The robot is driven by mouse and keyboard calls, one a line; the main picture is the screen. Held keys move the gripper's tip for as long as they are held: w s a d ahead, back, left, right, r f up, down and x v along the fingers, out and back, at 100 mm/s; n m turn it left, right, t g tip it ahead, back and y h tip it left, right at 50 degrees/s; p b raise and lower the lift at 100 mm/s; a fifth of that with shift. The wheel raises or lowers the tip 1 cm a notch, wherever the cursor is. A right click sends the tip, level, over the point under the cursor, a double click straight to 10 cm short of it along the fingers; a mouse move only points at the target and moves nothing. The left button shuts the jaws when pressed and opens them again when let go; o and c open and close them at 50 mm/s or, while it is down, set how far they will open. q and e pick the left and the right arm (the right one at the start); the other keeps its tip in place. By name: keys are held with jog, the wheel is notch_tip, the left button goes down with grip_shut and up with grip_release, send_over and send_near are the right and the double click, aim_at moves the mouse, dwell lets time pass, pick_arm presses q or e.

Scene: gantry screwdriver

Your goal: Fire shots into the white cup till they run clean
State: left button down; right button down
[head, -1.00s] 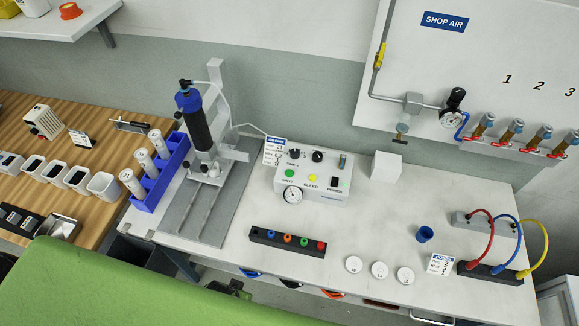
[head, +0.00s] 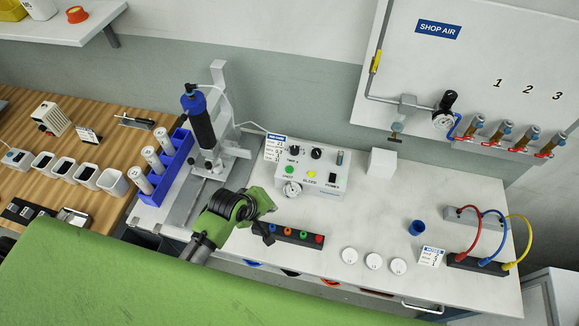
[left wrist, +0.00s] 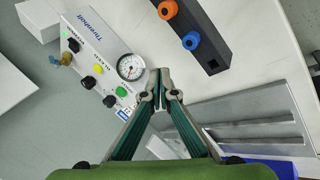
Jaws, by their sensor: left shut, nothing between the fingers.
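The dispenser, a dark syringe with a blue top (head: 201,120), stands upright on a grey stand. The white control box (head: 310,168) beside it has a green SHOT button (head: 289,169), a yellow button, knobs and a gauge (head: 291,189). The green button also shows in the left wrist view (left wrist: 122,91). My left gripper (head: 268,232) is shut and empty in front of the box, with its fingertips (left wrist: 161,72) toward the gauge and green button; contact is not evident. Several white cups (head: 86,173) stand on the wooden bench at left; I cannot tell which is the task's. My right gripper is out of view.
A black strip (head: 290,233) with coloured tips lies close to my left gripper. White discs (head: 349,255), a blue cup (head: 417,228) and coloured hoses (head: 482,240) are further right. A blue rack (head: 165,172) holds white tubes.

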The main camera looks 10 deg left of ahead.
pick_arm(q)
jog(key=w+r+n+t, duration=0.1)
jog(key=w+r+n, duration=0.4)
jog(key=w, duration=0.3)
jog(key=w+d+r+n+t+h+p, duration=0.1)
jog(key=w+r+n, duration=0.3)
jog(key=w+n, duration=0.3)
jog(key=shift+w+d+r+t+h+p, duration=0.2)
jog(key=shift+w+r+t+h+p, duration=0.1)
jog(key=shift+w+r+t, duration=0.15)
jog(key=shift+f, duration=0.2)
jog(key=b, duration=0.9)
send_over(288, 170)
notch_tip(288, 170, down, 6)
jog(key=shift+f, duration=1.3)
jog(key=shift+f, duration=0.1)
